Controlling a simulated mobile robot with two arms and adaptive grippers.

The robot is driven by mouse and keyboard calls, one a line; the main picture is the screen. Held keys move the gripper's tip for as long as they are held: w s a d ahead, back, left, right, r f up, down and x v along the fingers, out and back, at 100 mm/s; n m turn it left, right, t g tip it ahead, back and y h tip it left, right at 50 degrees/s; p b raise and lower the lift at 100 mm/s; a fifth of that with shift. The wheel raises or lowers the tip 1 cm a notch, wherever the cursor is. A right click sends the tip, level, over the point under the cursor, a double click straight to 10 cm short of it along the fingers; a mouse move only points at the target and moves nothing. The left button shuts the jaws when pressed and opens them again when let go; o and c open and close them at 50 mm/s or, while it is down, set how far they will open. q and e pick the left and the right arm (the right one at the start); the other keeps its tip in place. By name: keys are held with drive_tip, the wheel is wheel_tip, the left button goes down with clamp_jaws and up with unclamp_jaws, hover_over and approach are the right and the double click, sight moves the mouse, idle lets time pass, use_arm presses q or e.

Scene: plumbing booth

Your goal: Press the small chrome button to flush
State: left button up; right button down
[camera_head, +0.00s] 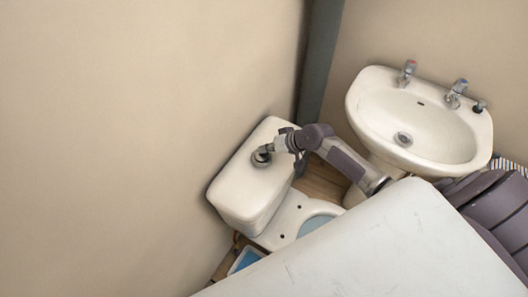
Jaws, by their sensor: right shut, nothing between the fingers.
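The small chrome button (260,161) sits on top of the white toilet cistern (240,203), near the middle of its lid. My right gripper (265,150) is shut and empty. Its fingertips are over the button and partly cover it. I cannot tell whether they touch the button or whether it is pressed down. My right arm reaches in from the right, above the toilet. My left gripper does not show.
The toilet bowl (292,218) is in front of the cistern, partly hidden. A white washbasin (375,105) with two taps stands to the right. A blue tray (245,259) lies low beside the toilet. Beige walls and a dark corner post (320,60) are behind.

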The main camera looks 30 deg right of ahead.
sight(266, 154)
drive_tip(key=shift+r+p, duration=0.95)
wheel_tip(266, 154, up, 5)
drive_tip(key=p, duration=0.4)
drive_tip(key=shift+p, duration=0.35)
